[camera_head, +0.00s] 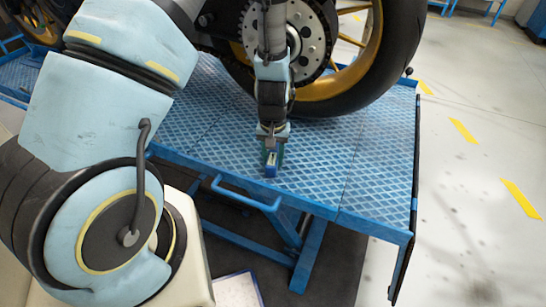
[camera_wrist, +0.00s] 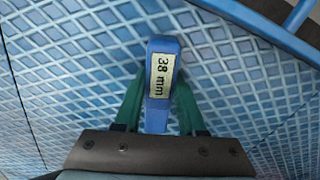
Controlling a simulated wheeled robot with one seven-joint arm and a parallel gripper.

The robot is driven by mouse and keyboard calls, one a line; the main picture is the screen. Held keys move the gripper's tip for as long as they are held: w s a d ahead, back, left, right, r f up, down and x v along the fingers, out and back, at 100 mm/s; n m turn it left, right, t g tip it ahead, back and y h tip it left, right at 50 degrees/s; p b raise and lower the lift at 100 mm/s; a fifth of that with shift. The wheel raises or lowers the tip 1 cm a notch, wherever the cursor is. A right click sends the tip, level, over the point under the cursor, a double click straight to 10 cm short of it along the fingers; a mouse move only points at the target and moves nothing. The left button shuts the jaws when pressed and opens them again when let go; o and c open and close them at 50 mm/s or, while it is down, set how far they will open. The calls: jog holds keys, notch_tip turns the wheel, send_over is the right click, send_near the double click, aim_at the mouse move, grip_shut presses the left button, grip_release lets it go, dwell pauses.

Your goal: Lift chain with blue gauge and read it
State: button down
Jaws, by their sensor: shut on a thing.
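The blue gauge (camera_head: 271,164) is between the fingers of my gripper (camera_head: 272,150), over the blue lift table near its front edge. In the wrist view the gauge (camera_wrist: 163,52) stands out beyond the green fingers (camera_wrist: 157,108), which are shut on its body. Its pale display faces the wrist camera and reads "38 mm", turned sideways. The motorcycle's chain and rear sprocket (camera_head: 312,42) are behind my arm in the head view, partly hidden by it. The gauge is apart from the chain. I cannot tell whether the gauge touches the table.
The motorcycle's rear wheel (camera_head: 398,50) with a gold rim stands on the blue patterned lift table (camera_head: 335,170). A blue rail handle (camera_head: 245,200) runs along the table's front edge. A paper or board (camera_head: 238,290) lies below.

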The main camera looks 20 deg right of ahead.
aim_at(273, 155)
jog(key=shift+f, duration=0.15)
jog(key=shift+c, duration=2.1)
grip_release()
notch_tip(273, 155, up, 11)
jog(key=shift+f+b, duration=0.1)
jog(key=shift+b, duration=0.75)
jog(key=a+r+n, duration=0.1)
jog(key=a+r, duration=0.3)
jog(key=a, duration=0.4)
jog(key=a+r+n+t, duration=0.1)
jog(key=a+r, duration=0.3)
jog(key=a, duration=0.5)
jog(key=w+a+r+n, duration=0.1)
jog(key=a+r+n, duration=0.1)
jog(key=a, duration=0.6)
jog(key=shift+a+r+n+t, duration=0.15)
jog(key=shift+r+n+t, duration=0.15)
jog(key=shift+r, duration=0.6)
